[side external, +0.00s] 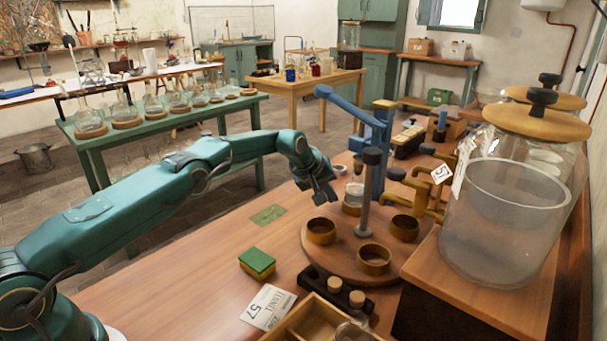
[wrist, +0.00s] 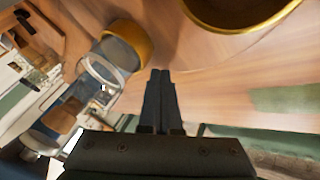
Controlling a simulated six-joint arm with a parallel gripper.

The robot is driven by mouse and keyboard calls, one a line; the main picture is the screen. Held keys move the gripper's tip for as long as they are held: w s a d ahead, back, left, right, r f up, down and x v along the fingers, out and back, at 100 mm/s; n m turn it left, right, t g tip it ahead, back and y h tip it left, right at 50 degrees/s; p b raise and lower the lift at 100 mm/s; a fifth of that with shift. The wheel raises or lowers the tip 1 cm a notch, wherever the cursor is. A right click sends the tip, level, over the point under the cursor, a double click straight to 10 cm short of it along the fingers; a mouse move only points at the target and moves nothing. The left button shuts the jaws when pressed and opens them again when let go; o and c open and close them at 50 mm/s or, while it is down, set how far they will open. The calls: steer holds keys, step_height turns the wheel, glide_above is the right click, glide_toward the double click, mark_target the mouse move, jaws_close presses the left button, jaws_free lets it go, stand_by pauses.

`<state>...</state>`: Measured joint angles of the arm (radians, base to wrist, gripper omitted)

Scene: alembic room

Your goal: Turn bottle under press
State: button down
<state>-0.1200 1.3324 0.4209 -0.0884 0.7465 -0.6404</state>
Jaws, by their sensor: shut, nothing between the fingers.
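A round wooden turntable (side external: 340,250) on the bench carries several ring holders around a grey central post (side external: 365,205). A small clear bottle (side external: 355,190) stands in the back ring, beside the blue press (side external: 379,150); I cannot tell whether it is lined up under the press. The other rings in view look empty, including the front-left ring (side external: 320,231). My gripper (side external: 327,198) is shut and empty, above the turntable's left edge. In the wrist view my gripper (wrist: 160,75) points between the bottle (wrist: 103,68) in its ring and an empty ring (wrist: 240,18).
Large glass jars (side external: 510,215) stand on a wooden box at the right. A green-yellow sponge (side external: 257,263), a label card (side external: 268,306), a dark cork rack (side external: 335,290) and a wooden tray (side external: 310,325) lie in front. The bench's left part is mostly clear.

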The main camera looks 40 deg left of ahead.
steer(key=shift+a, duration=0.15)
steer(key=shift+s+a, duration=0.55)
steer(key=shift+a, duration=0.25)
steer(key=shift+s+a, duration=0.4)
steer(key=shift+a, duration=0.35)
steer(key=s+d+r+m+t, duration=0.1)
steer(key=s+r, duration=0.3)
steer(key=r, duration=0.5)
steer(key=s+d+r+m+t, duration=0.15)
steer(key=s+r, duration=0.25)
steer(key=r, duration=0.6)
steer(key=s+d+r+m, duration=0.1)
steer(key=s+d+r, duration=0.3)
steer(key=s, duration=0.4)
steer(key=s+d+f+m+g, duration=0.1)
steer(key=s+f, duration=0.4)
steer(key=s, duration=0.5)
steer(key=s+d+f+m+g, duration=0.1)
steer(key=s+f+m+g, duration=0.2)
steer(key=s, duration=0.8)
step_height(320, 180, down, 2)
steer(key=shift+s+m, duration=0.25)
steer(key=shift+m, duration=0.6)
